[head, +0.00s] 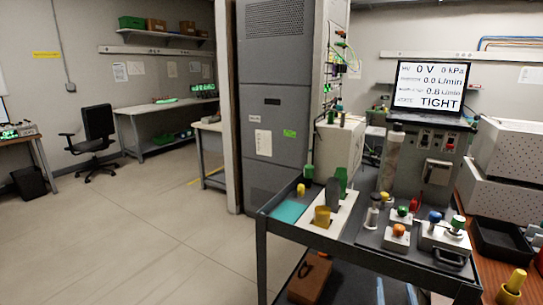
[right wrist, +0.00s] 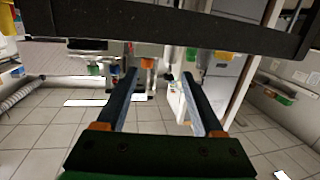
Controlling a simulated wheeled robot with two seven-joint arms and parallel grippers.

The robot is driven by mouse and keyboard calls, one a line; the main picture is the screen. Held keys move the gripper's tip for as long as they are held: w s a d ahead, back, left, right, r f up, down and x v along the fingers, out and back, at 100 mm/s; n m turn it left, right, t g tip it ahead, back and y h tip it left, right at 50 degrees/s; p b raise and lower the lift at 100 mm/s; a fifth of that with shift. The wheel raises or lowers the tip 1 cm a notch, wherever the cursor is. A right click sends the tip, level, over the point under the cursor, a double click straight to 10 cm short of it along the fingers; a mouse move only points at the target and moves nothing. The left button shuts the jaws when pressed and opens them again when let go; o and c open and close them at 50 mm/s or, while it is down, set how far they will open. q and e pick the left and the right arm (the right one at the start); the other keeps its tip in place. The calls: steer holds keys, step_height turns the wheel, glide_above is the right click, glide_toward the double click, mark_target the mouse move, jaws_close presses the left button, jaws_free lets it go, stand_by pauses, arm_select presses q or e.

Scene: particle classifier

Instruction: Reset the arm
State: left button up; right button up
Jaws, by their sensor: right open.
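My right gripper (right wrist: 160,74) shows in the right wrist view. Its two dark fingers are spread apart, with nothing between them. A dark bar-like edge crosses the top of that view, beyond and above the fingertips. I cannot clearly make out the right gripper in the head view. My left gripper is not in view.
A screen (head: 431,86) reading TIGHT stands above a grey instrument (head: 417,165). White perforated boxes (head: 508,150) and a black tray (head: 503,242) are at the right. A brown block (head: 310,277) lies on the cart's lower shelf. The floor (head: 130,240) at left is clear.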

steer(key=s+a+f+n+g+y+p, duration=0.1)
steer(key=s+a+f+n+g+y, duration=0.25)
steer(key=f, duration=0.85)
steer(key=s+a+f+g+y, duration=0.1)
steer(key=s+a+f+g, duration=0.35)
steer(key=f, duration=0.65)
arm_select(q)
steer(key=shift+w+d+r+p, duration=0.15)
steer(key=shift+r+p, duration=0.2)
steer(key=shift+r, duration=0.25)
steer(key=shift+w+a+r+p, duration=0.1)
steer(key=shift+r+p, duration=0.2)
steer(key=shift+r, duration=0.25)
arm_select(e)
steer(key=s+f+g, duration=0.2)
steer(key=s+f, duration=0.3)
steer(key=s, duration=0.6)
steer(key=s+a+f+n+g+y, duration=0.1)
steer(key=s+f, duration=0.4)
steer(key=s, duration=0.6)
steer(key=s+f+n+g, duration=0.1)
steer(key=s+f+g, duration=0.3)
steer(key=s, duration=0.7)
steer(key=shift+s+a+f, duration=0.25)
steer(key=shift+s+f, duration=0.1)
steer(key=shift+f, duration=0.1)
steer(key=shift+n, duration=0.25)
